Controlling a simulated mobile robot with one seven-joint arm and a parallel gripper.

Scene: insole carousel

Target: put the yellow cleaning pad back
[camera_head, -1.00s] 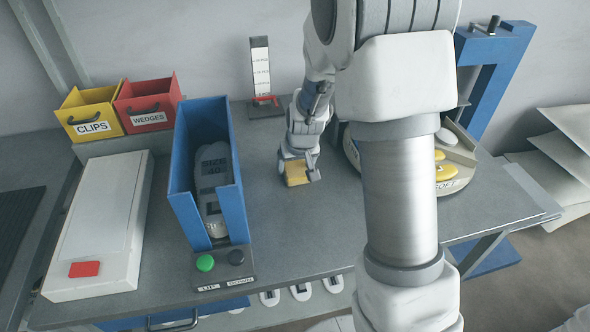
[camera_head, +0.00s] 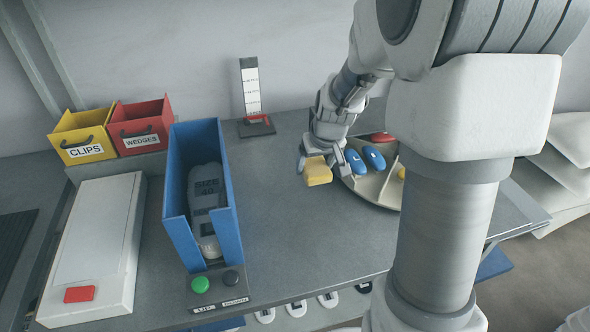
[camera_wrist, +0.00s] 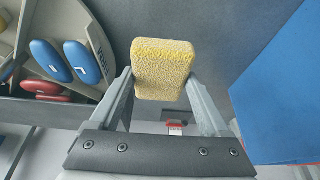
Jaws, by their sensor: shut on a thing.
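The yellow cleaning pad (camera_head: 318,171) is a small rough-textured block. My gripper (camera_head: 322,160) is shut on it and holds it over the grey bench, to the left of the round carousel. In the wrist view the pad (camera_wrist: 162,68) sits between the two fingers of my gripper (camera_wrist: 160,85), its upper part standing out beyond the tips. I cannot tell its exact height above the bench. The carousel (camera_head: 374,190) carries blue and red insole-like pieces in its compartments; my arm hides its right part.
A blue open box (camera_head: 232,190) with a grey sole marked 40 stands left of the gripper, green and black buttons before it. A white case (camera_head: 97,240), yellow CLIPS bin (camera_head: 82,138), red WEDGES bin (camera_head: 141,127) and height gauge (camera_head: 256,124) stand around. The bench middle is clear.

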